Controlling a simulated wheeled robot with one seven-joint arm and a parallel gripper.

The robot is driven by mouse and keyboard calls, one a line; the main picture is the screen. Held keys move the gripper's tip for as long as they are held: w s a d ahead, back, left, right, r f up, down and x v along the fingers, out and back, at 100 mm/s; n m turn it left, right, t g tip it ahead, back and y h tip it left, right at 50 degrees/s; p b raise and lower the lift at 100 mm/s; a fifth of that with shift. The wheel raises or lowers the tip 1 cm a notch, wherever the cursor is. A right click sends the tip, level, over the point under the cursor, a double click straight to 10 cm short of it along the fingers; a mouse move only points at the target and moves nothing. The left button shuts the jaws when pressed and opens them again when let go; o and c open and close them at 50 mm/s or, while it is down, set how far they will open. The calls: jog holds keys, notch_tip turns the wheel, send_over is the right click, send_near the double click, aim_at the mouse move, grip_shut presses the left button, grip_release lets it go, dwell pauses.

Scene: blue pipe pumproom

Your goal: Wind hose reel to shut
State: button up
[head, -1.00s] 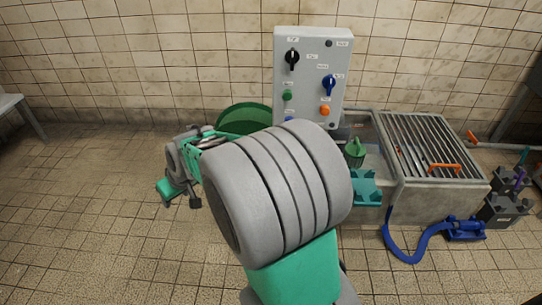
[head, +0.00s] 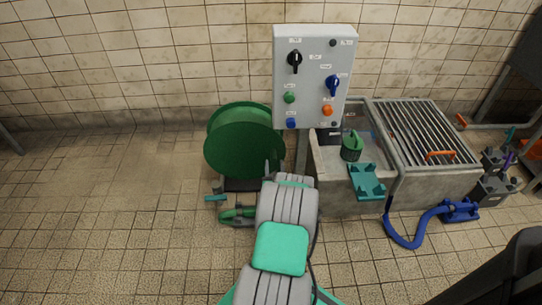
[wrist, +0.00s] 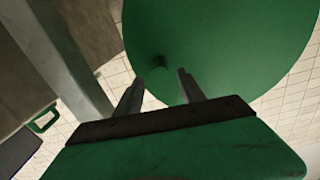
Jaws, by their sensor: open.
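The hose reel (head: 240,145) is a large green drum standing on the floor left of the control panel. In the head view my arm reaches up to the reel's lower right side, and the fingertips are hard to make out. A small teal handle-like part (head: 215,198) shows at the reel's lower left.
A grey control panel (head: 313,65) with knobs and buttons stands right of the reel. The tiled floor at left is clear.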

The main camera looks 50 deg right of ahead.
aim_at(274, 160)
jog(key=x, duration=0.2)
jog(key=b+x, duration=0.1)
jog(key=x, duration=0.2)
jog(key=shift+a+f+b, duration=0.15)
jog(key=shift+f+b, duration=0.05)
jog(key=shift+b, duration=0.1)
jog(key=shift+w+d+r, duration=0.15)
jog(key=shift+w+d, duration=0.15)
jog(key=shift+d, duration=0.1)
grip_shut()
dwell(0.6)
